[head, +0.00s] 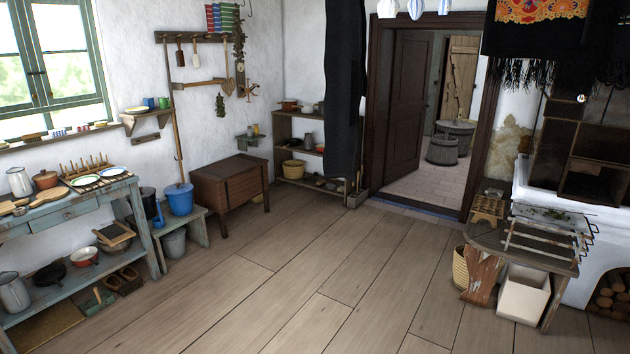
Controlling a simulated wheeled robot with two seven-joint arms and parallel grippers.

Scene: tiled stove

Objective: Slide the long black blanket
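A long black blanket (345,90) hangs straight down in the upper middle of the head view, left of the doorway. Its top runs out of the picture and its lower end hangs just above the floor, in front of the right end of a low shelf. A second dark cloth (535,40), with fringe and an orange patterned cloth over it, hangs at the upper right by the stove. Neither of my grippers shows in the head view.
The plank floor (290,270) is clear in the middle. A blue work table (70,215) stands left, a brown chest (230,190) behind it. A bench (520,245) and the white stove (545,185) stand right. A dark door (405,105) stands open.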

